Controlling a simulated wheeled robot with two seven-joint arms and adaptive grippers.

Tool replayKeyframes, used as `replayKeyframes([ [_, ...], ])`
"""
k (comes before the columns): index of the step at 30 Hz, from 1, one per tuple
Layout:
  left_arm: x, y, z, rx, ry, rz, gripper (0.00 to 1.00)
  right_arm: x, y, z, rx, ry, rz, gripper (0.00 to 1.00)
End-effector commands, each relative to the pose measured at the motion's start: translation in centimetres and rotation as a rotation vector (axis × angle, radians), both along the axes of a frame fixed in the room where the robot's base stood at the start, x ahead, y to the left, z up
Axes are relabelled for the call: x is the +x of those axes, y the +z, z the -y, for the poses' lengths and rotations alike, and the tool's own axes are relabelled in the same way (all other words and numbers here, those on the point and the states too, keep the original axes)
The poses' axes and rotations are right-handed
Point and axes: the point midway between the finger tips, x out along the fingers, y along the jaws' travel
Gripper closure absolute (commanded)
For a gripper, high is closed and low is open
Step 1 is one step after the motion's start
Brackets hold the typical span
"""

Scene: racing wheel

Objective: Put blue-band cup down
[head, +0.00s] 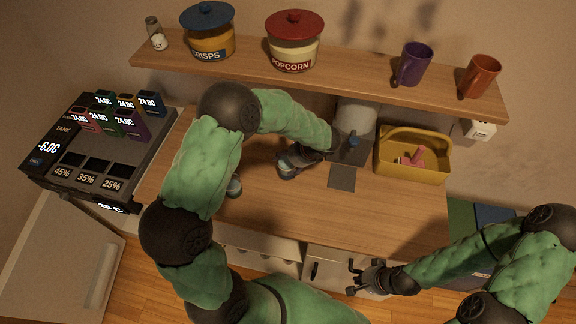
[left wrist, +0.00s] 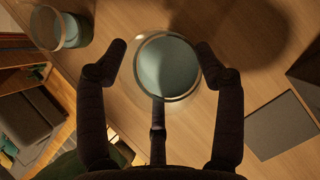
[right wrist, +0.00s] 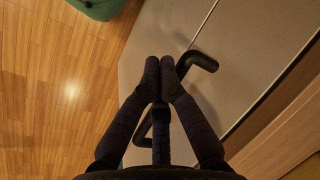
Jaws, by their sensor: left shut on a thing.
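My left gripper (head: 290,168) is shut on a clear cup with blue-grey colour, taken here as the blue-band cup (left wrist: 167,66); it stands between the two fingers in the left wrist view. In the head view the cup (head: 287,172) is partly hidden by the gripper, low over the wooden counter (head: 330,217). I cannot tell whether its base touches the counter. A second clear cup with a teal band (left wrist: 62,28) stands apart; my arm partly covers it in the head view (head: 235,186). My right gripper (right wrist: 160,68) is shut and empty beside a black handle (right wrist: 203,62).
A dark grey square (head: 342,177) lies right of the held cup. A yellow bin (head: 411,175) with a pink item is further right. A shelf (head: 350,84) above carries jars and mugs. A display unit (head: 90,150) stands left. The front counter middle is clear.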

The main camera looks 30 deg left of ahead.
Motion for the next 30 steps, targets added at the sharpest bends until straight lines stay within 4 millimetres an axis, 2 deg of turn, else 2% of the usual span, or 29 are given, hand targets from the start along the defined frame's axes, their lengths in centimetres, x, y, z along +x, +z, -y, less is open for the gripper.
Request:
replayKeyframes([
  [3, -0.2, -1.9, 0.0, 0.000, -0.002, -0.005, 0.74, 0.0, -0.3, 0.0, 0.000, 0.000, 0.000, 1.00],
  [6, -0.1, -2.7, 0.0, 0.000, 0.000, -0.001, 0.74, 0.0, -0.3, 0.0, 0.000, 0.000, 0.000, 1.00],
  [18, -0.1, -3.1, 0.0, 0.000, -0.001, -0.001, 0.74, 0.0, -0.6, 0.0, 0.000, 0.000, 0.000, 1.00],
  [19, -0.1, -3.2, 0.1, 0.000, 0.000, -0.001, 0.29, 0.0, -0.6, 0.0, 0.000, 0.000, 0.000, 1.00],
  [21, -0.1, -3.1, 0.0, 0.000, 0.000, -0.001, 0.09, 0.0, -0.5, 0.0, 0.000, 0.000, 0.000, 1.00],
  [30, -0.1, -3.1, 0.1, 0.000, 0.000, -0.001, 0.08, 0.0, -0.5, 0.0, 0.000, 0.000, 0.000, 1.00],
])
